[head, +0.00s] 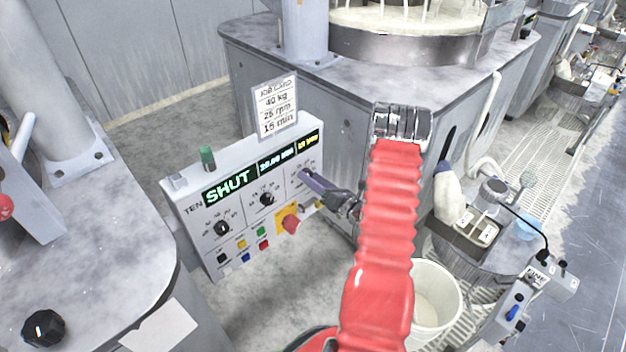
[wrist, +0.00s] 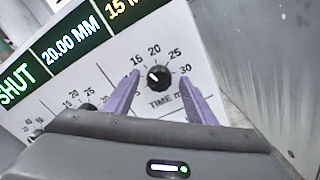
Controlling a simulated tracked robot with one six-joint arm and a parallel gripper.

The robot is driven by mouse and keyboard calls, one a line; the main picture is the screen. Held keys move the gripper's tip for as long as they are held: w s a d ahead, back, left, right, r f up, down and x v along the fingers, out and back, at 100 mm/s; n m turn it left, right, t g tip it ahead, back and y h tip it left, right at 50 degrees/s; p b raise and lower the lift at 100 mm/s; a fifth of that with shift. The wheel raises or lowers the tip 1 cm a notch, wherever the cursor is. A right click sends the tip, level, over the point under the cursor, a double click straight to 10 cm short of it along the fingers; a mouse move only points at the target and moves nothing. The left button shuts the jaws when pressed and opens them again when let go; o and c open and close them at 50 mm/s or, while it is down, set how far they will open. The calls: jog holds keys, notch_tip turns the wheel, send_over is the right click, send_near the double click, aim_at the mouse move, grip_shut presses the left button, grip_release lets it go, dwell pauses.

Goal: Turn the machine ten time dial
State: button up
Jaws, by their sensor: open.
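The control panel marked TEN (head: 200,215) has three black dials in a row under green and yellow displays. The time dial (wrist: 158,77) is black and round, with numbers 15, 20, 25 and 30 showing around it. Its white mark points up and left, toward the 15 side. My gripper (wrist: 159,80) is open, with one purple finger on each side of the dial; I cannot tell whether they touch it. In the head view my gripper (head: 307,178) is in front of the panel's right end and covers the time dial.
A job card (head: 275,105) above the panel reads 40 kg, 25 rpm, 15 min. A red knob (head: 291,224) on a yellow plate and several coloured buttons sit below the dials. A white bucket (head: 436,300) stands to the right.

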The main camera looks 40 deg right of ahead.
jog(key=s, duration=1.3)
jog(key=shift+s+d, duration=0.25)
jog(key=shift+s, duration=0.15)
